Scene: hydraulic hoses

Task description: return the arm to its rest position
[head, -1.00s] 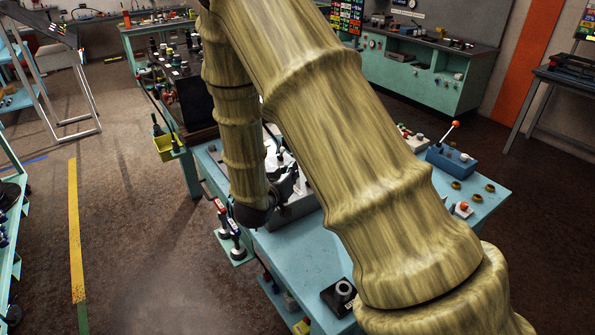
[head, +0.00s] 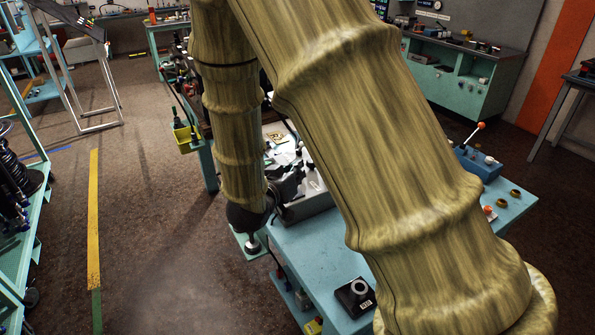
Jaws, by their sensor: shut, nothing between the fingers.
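My arm, with a bamboo-like surface, fills the middle of the head view. It rises from the lower right, bends beyond the top edge, and its forearm hangs down at left centre. My gripper (head: 287,188) is a dark shape beside the black wrist, over the left part of the blue workbench (head: 315,245). It is shut and holds nothing that I can see. The fingertips are small and partly lost against a grey tray (head: 308,212) with pale items. Whether the gripper touches the tray cannot be told.
A black block with a round knob (head: 355,297) sits at the bench's near edge. A blue lever box (head: 478,163) and brass rings (head: 508,199) are to the right. A hose rack (head: 18,190) stands at far left. Open floor (head: 150,220) lies left of the bench.

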